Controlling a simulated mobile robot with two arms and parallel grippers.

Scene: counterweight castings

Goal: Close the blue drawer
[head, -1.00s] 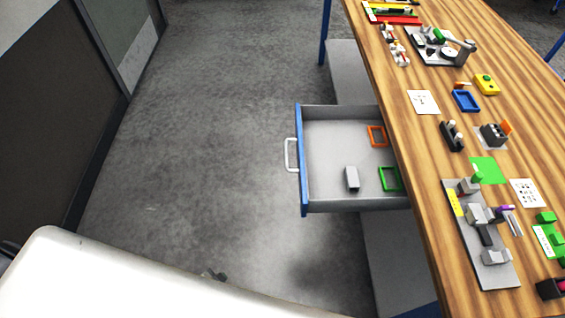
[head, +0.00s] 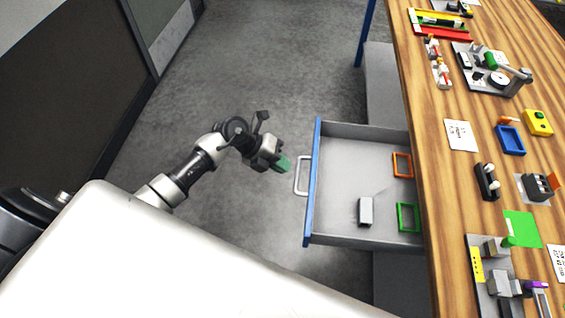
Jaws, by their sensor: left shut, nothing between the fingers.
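The blue drawer (head: 312,185) stands pulled out from under the wooden workbench, its blue front facing left. A pale handle (head: 302,176) is on its front. Inside the grey drawer lie an orange frame (head: 402,165), a green frame (head: 408,217) and a grey block (head: 366,211). My left gripper (head: 284,164) is shut and empty, just left of the handle, with its greenish fingertips pointing toward the drawer front. A small gap seems to show between fingertips and handle. My right gripper is not in view.
The wooden workbench (head: 432,110) runs along the right, carrying fixtures, cards and small parts. A dark partition (head: 75,100) stands at the left. Grey carpet floor (head: 270,70) lies open between the partition and the bench.

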